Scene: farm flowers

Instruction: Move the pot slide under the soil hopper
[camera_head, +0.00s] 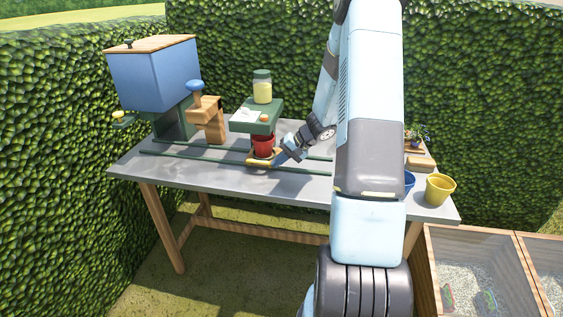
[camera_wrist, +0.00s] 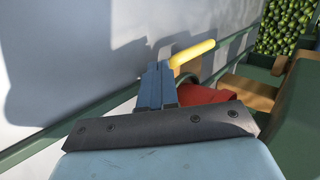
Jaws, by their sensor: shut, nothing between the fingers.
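The pot slide (camera_head: 254,162) sits on two green rails near the middle of the bench, under a green stand, and carries a red pot (camera_head: 263,146). Its yellow handle (camera_wrist: 193,53) shows in the wrist view, with the red pot (camera_wrist: 205,95) partly hidden behind my gripper. My gripper (camera_head: 279,158) is shut and empty, low at the right side of the slide. In the wrist view its fingers (camera_wrist: 156,80) are close beside the handle; I cannot tell whether they touch. The blue soil hopper (camera_head: 154,78) with a wooden lid stands at the rails' left end.
A wooden press (camera_head: 207,122) with a blue knob stands between hopper and slide. The green stand (camera_head: 257,115) bears a jar (camera_head: 262,86). A yellow pot (camera_head: 440,189) stands at the bench's right end. The front rail (camera_head: 200,158) is clear left of the slide.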

